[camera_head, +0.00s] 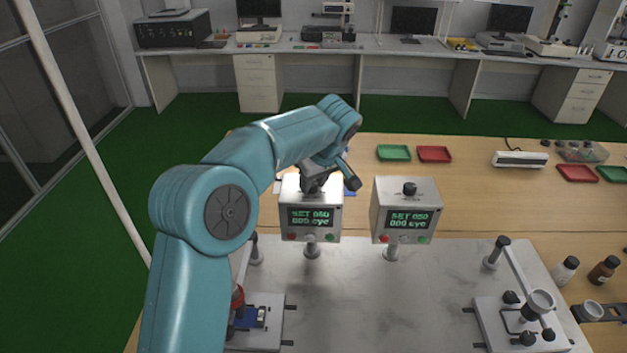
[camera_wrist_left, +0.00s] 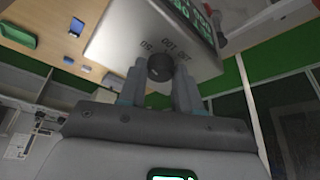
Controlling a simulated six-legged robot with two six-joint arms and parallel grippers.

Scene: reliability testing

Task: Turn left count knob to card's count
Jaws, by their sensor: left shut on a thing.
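The left counter box (camera_head: 311,218) is a grey-white unit on a post, with a green display, a red button and a green button. Its display seems to read "SET" with a number over "000 cyc"; the set digits are too small to be sure of. The dark count knob (camera_wrist_left: 160,68) on its top face shows in the left wrist view, with printed marks around it. My left gripper (camera_head: 318,182) reaches over the box from behind the arm; in the wrist view its fingers (camera_wrist_left: 159,86) are shut on the knob from both sides. I cannot make out the card.
A similar right counter box (camera_head: 405,212) with its own knob stands beside it. Green (camera_head: 394,152) and red (camera_head: 434,154) trays lie behind. A test fixture (camera_head: 520,325) and bottles (camera_head: 603,270) are at the right. The grey plate's middle (camera_head: 385,300) is clear.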

